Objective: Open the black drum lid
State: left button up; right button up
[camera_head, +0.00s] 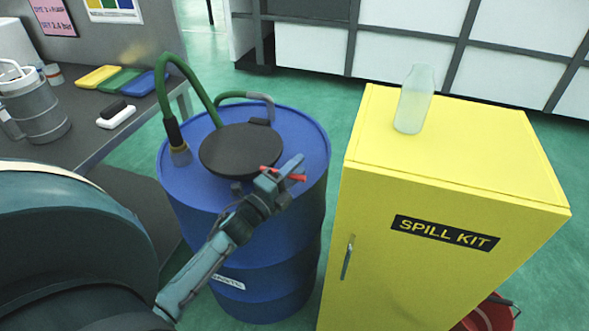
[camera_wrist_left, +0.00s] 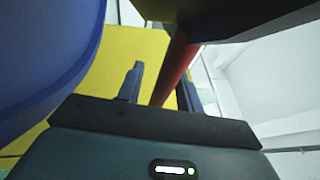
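The round black drum lid (camera_head: 236,146) lies flat and closed on top of the blue drum (camera_head: 250,255). A red handle (camera_head: 297,177) sticks out at the lid's front right edge. My left gripper (camera_head: 288,168) is at this handle, at the near right rim of the drum. In the left wrist view the two fingers (camera_wrist_left: 158,88) stand apart, with the red handle (camera_wrist_left: 176,72) running between them and a clear gap to the left finger. The underside of a dark part, likely the lid, shows above. My right gripper is not in view.
A green hose (camera_head: 183,85) loops from the drum top at the lid's left. A yellow spill kit cabinet (camera_head: 445,190) with a glass bottle (camera_head: 414,100) on it stands close at right. A workbench (camera_head: 95,125) is at left.

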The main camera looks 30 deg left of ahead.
pick_arm(q)
grip_shut()
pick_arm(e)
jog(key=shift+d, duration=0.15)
pick_arm(q)
jog(key=shift+a+r, duration=0.1)
jog(key=shift+r, duration=0.05)
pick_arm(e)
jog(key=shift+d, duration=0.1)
